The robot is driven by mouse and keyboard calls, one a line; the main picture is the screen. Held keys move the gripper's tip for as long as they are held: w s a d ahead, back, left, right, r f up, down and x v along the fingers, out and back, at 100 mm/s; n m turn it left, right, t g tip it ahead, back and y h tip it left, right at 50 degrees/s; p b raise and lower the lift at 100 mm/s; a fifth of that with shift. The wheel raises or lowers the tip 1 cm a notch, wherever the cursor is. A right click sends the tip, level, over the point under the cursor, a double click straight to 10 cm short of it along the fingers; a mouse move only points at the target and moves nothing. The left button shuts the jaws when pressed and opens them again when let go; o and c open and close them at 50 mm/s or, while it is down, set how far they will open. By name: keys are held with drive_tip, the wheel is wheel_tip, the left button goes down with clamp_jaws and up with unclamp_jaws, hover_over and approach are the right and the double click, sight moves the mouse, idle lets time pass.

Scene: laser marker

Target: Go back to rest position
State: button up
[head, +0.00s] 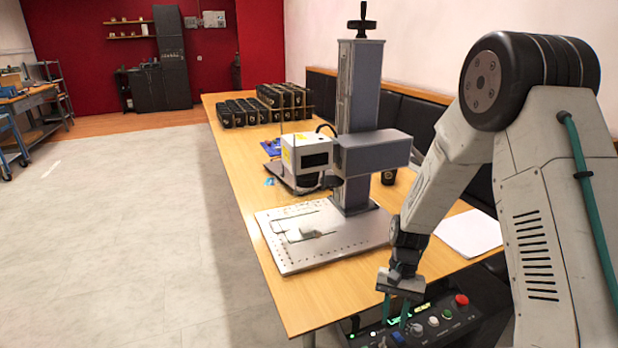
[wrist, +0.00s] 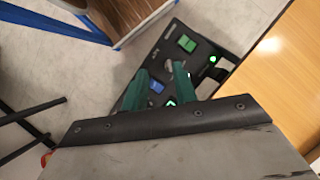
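My gripper (head: 396,316) hangs low at the right of the head view, with its two teal fingers pointing down over a black control panel (head: 440,338). In the wrist view my gripper (wrist: 160,70) has a gap between the fingertips and nothing held in it. The panel (wrist: 212,78) lies beneath the fingers; whether they touch it I cannot tell. The panel also carries a red button (head: 461,300).
The laser marker, with a grey column (head: 357,110) and a perforated base plate (head: 300,262), stands on the wooden table (head: 238,160) left of my arm. White paper (head: 470,232) lies behind the gripper. Black boxes (head: 235,112) stand at the far end.

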drive_tip(key=s+r+n+t+h, duration=0.1)
drive_tip(key=s+r+n+t, duration=0.1)
drive_tip(key=s+r, duration=0.9)
drive_tip(key=s+d+r+n+t+h, duration=0.1)
drive_tip(key=s+r+t, duration=0.3)
drive_tip(key=s+r, duration=0.8)
wheel_tip(320, 180, up, 8)
drive_tip(key=shift+s+d+r+n, duration=0.1)
drive_tip(key=shift+s+d+n, duration=0.15)
drive_tip(key=shift+n, duration=0.65)
